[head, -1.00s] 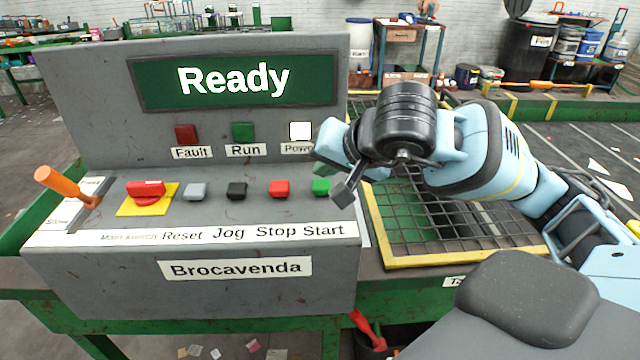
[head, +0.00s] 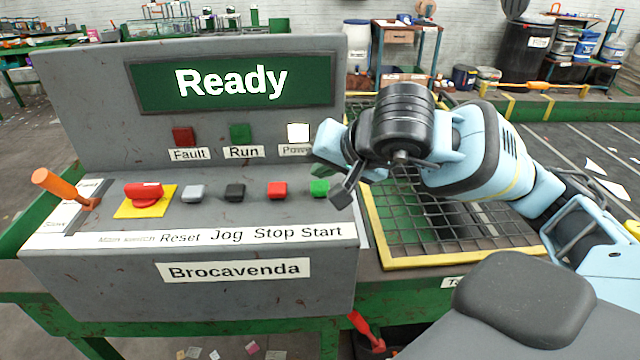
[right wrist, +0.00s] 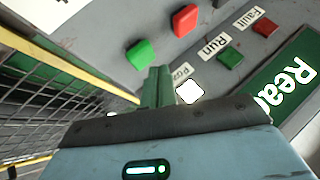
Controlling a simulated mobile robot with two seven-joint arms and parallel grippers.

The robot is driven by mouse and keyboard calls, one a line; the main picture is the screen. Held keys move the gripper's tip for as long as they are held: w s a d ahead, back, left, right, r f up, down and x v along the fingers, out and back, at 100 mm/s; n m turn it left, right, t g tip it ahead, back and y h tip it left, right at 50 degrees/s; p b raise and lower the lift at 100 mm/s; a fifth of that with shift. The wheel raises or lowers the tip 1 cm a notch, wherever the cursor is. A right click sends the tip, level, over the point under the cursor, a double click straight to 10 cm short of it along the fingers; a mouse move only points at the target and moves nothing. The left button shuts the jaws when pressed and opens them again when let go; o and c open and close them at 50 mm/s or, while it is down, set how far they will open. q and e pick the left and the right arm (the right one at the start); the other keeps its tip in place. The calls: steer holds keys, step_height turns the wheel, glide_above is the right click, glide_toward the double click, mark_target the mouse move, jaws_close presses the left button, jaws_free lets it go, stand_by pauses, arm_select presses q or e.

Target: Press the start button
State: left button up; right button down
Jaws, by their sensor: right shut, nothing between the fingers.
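The green start button (head: 320,187) sits at the right end of the button row on the grey console, above the printed word Start. It also shows in the right wrist view (right wrist: 140,54), just beyond my fingers. My right gripper (head: 343,194) is shut and empty, its fingertips just right of the start button and in front of the console's right part. In the right wrist view the closed fingers (right wrist: 158,86) point toward the panel, with a small gap in the picture between them and the button. Contact is not visible. My left gripper is not in view.
A red main switch (head: 144,191) and orange lever (head: 60,186) are further left. The screen (head: 235,82) reads Ready; the white power lamp (head: 298,132) is lit.

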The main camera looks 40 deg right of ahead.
mark_target(324, 188)
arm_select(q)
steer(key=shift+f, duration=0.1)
arm_select(e)
steer(key=shift+f, duration=0.1)
stand_by(0.7)
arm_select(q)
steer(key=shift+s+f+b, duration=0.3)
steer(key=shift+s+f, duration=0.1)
arm_select(e)
steer(key=shift+f, duration=0.35)
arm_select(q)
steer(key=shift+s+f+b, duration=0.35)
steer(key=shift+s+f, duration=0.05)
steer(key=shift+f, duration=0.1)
arm_select(e)
steer(key=shift+f, duration=0.55)
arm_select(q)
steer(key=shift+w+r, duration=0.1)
arm_select(e)
steer(key=shift+r, duration=0.1)
stand_by(0.3)
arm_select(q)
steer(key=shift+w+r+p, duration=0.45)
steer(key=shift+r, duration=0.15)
arm_select(e)
steer(key=shift+r, duration=0.85)
steer(key=shift+r, duration=0.1)
